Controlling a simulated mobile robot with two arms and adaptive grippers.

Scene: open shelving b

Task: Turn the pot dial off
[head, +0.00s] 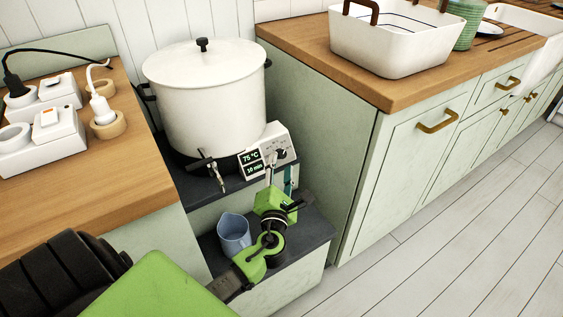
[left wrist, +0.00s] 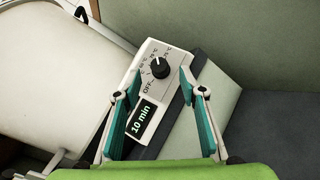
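The white pot (head: 207,100) with a lid stands on a dark shelf. Its white control box (head: 278,139) is at its lower right, with displays reading 75 °C and 10 min. The black dial (head: 283,154) is on the box's sloped face. In the left wrist view the dial (left wrist: 160,68) has OFF and temperature marks around it; its exact setting is too small to tell. My left gripper (head: 281,174) is just in front of the box. In the left wrist view its teal fingers (left wrist: 160,80) are open, spread to either side below the dial, with nothing between them.
A blue jug (head: 233,232) stands on the lower step beside my left arm. A metal tap (head: 207,166) juts from the pot's front. Power sockets (head: 45,128) sit on the left counter. A white basin (head: 389,42) is on the right counter (head: 394,92).

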